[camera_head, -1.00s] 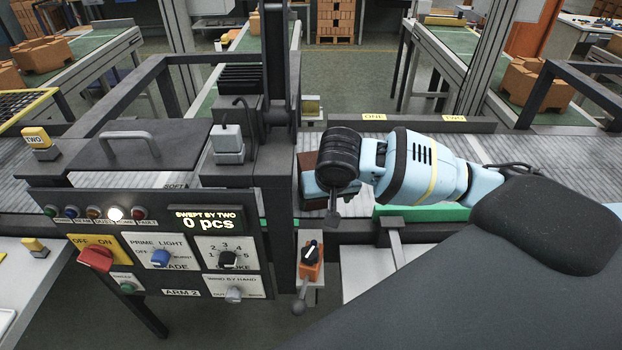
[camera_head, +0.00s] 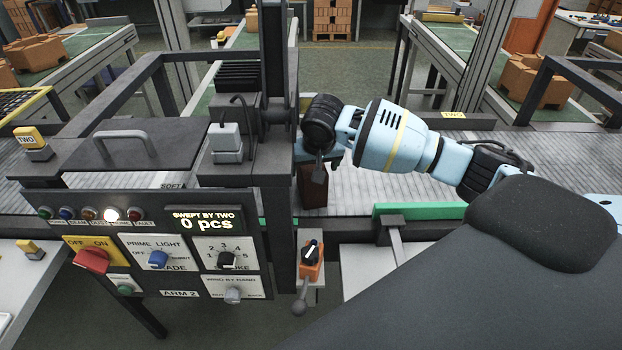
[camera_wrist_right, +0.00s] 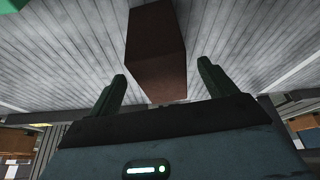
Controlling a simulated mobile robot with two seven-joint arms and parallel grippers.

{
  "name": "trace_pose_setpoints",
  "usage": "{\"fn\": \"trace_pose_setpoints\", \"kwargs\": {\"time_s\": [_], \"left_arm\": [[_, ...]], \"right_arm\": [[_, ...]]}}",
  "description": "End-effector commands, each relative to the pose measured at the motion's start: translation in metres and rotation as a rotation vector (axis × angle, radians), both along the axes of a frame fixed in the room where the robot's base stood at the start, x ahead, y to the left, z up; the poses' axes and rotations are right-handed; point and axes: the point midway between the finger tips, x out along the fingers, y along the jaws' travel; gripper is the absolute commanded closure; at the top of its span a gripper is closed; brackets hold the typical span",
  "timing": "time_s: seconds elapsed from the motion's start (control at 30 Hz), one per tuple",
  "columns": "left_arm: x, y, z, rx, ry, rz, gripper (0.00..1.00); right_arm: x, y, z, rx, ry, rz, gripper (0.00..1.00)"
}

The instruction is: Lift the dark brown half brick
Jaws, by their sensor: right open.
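The dark brown half brick (camera_head: 313,188) stands on the grey roller conveyor beside the black machine, its upper part hidden behind my right wrist. It also shows in the right wrist view (camera_wrist_right: 155,58), between the two finger lines. My right gripper (camera_wrist_right: 161,72) is open, with one finger on each side of the brick and gaps to both. In the head view the right gripper (camera_head: 330,160) is mostly hidden by the wrist, at the brick's top. I cannot tell whether it touches. My left gripper is not in view.
The machine's control panel (camera_head: 165,250) and its upright post (camera_head: 275,70) stand close left of the brick. A green strip (camera_head: 420,209) runs along the conveyor's near edge. The conveyor (camera_head: 560,165) is clear to the right.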

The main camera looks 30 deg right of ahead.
Motion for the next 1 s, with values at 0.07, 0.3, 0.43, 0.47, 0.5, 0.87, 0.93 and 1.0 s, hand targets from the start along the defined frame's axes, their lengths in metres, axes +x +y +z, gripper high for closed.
{"fn": "trace_pose_setpoints", "kwargs": {"time_s": [0.07, 0.3, 0.43, 0.47, 0.5, 0.87, 0.93, 1.0], "left_arm": [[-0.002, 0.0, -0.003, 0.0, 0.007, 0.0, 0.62], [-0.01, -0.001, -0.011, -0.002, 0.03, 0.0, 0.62], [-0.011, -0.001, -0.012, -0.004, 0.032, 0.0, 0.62], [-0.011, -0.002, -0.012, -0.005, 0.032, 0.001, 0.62], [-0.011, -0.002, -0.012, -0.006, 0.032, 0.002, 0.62], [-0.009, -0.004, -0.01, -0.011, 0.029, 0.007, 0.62], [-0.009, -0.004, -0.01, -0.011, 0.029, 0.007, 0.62], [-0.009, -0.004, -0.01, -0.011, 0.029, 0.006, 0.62]], "right_arm": [[0.007, -0.003, -0.001, 0.001, 0.001, -0.003, 0.16], [0.019, -0.007, -0.037, 0.001, 0.005, 0.0, 0.16], [0.023, -0.008, -0.046, 0.001, 0.002, 0.0, 0.16], [0.024, -0.009, -0.047, 0.0, 0.001, 0.0, 0.16], [0.024, -0.009, -0.047, 0.0, 0.0, 0.0, 0.16], [0.024, -0.009, -0.046, 0.0, -0.001, -0.001, 0.36], [0.024, -0.009, -0.046, 0.0, -0.001, -0.001, 0.45], [0.024, -0.009, -0.046, 0.0, -0.001, -0.001, 0.54]]}}
